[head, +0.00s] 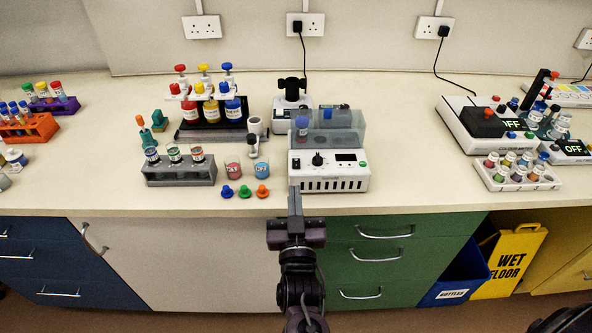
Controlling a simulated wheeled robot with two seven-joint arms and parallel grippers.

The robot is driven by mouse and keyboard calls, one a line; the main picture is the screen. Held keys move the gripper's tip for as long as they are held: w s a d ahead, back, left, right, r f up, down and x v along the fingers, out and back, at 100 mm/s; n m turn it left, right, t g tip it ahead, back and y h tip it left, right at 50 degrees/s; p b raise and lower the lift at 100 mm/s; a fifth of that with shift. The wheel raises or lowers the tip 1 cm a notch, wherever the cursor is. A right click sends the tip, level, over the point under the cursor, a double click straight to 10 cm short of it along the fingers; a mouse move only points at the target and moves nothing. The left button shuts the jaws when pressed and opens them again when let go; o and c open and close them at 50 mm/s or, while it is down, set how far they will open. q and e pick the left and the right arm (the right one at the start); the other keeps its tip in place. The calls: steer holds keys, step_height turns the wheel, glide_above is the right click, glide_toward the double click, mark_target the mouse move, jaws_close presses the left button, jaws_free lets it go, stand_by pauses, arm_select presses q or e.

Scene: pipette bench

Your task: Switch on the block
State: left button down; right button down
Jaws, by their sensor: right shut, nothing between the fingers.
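The block (329,184) is a white bench unit with a grey translucent top part, standing near the bench's front edge at the middle. Its front panel carries a dark switch (296,163) at the left, a black knob (318,160), a display (346,158) that looks dark, and a small green spot at the right. A blue-capped vial (302,126) stands at its top left. My right gripper (295,192) is shut and empty, fingers pointing at the lower left front of the block, below the switch. Whether it touches the block I cannot tell. My left gripper is not in view.
A grey vial rack (180,177) stands left of the block, with two small beakers (262,168) and coloured stoppers (246,191) between. Behind are bottles on a rack (210,135). A colour meter (462,135) stands at the right. Bench between block and meter is clear.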

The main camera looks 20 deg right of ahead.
steer(key=r, duration=0.1)
step_height(320, 180, up, 3)
steer(key=p, duration=0.3)
glide_above(296, 170)
steer(key=s, duration=0.2)
steer(key=f, duration=0.3)
steer(key=shift+w+a+f+p, duration=0.2)
steer(key=shift+w+f+p, duration=0.05)
steer(key=shift+p, duration=0.15)
steer(key=shift+s+f, duration=0.1)
steer(key=shift+f, duration=0.4)
